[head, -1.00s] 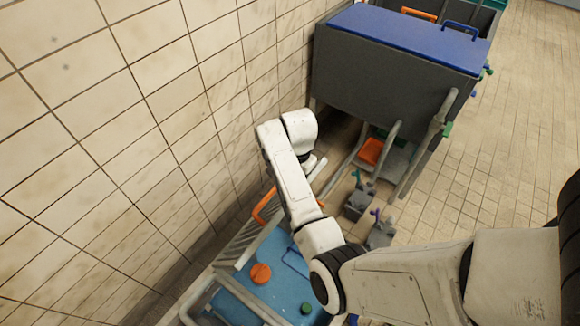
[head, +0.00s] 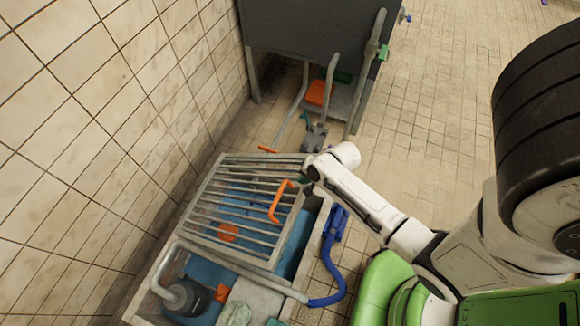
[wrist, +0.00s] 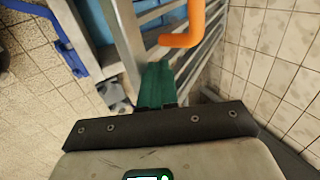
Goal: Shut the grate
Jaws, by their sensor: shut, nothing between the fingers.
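The grate (head: 235,188), a grey barred frame, lies across the blue-lined basin (head: 318,215). Its right edge looks raised a little, with blue interior showing between it and the basin's right rim. Its orange handle (head: 278,203) stands up near the right edge; the wrist view shows the handle (wrist: 187,27) just beyond my fingers. My gripper (head: 304,180) is at the grate's far right corner, close to the handle. Its green fingers (wrist: 156,72) are shut and empty, beside the grate's frame (wrist: 127,40). I cannot tell whether they touch it.
A blue hose (head: 330,270) curves along the basin's right side. A grey pump fitting (head: 183,297) sits in the near end. A dark tank (head: 310,35) on legs stands beyond, with an orange block (head: 320,92) beneath. A tiled wall (head: 80,130) bounds the left; floor is open at right.

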